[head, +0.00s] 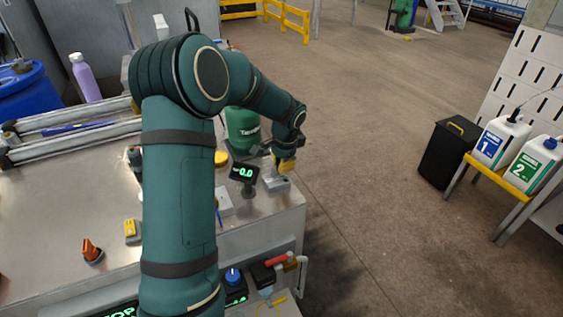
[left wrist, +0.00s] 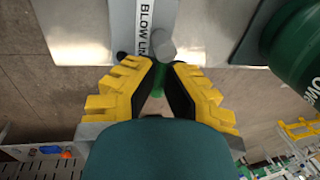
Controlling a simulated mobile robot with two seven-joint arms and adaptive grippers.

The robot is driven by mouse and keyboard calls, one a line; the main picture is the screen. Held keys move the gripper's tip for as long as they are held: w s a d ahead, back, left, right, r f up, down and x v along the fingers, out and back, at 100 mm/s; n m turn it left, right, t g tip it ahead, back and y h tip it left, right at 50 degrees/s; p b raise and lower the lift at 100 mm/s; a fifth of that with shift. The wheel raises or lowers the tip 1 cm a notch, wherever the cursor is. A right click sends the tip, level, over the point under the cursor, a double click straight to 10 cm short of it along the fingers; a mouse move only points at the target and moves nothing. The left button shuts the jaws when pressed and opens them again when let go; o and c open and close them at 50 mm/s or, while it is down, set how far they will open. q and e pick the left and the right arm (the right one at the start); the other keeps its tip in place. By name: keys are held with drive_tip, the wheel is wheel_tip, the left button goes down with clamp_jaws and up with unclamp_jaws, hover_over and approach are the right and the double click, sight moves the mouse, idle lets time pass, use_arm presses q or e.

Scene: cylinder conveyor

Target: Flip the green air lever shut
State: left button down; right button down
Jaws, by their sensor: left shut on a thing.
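My left gripper (head: 285,164) is at the far right corner of the steel bench, beside a small grey block (head: 277,184). In the left wrist view its yellow-padded fingers (left wrist: 163,68) are closed around the green lever (left wrist: 157,80), of which only a little shows between them. A grey round post (left wrist: 162,45) stands just beyond the fingertips, next to a white label reading "BLOW" (left wrist: 146,20). The lever is hidden in the head view, so its exact angle is hard to tell. My right gripper is not in view.
A green tank (head: 242,128) stands close behind the gripper. A small display reading 0.0 (head: 243,173) stands left of it.

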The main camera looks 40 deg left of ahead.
use_arm(q)
drive_tip(key=shift+s+f, duration=0.15)
drive_tip(key=shift+f, duration=0.1)
drive_tip(key=c, duration=1)
unclamp_jaws()
drive_tip(key=shift+r, duration=0.1)
drive_tip(key=shift+r, duration=0.1)
drive_tip(key=shift+r, duration=0.25)
drive_tip(key=r, duration=0.3)
drive_tip(key=d+r, duration=0.1)
drive_tip(key=r, duration=0.3)
drive_tip(key=s+d+r, duration=0.1)
drive_tip(key=r, duration=0.3)
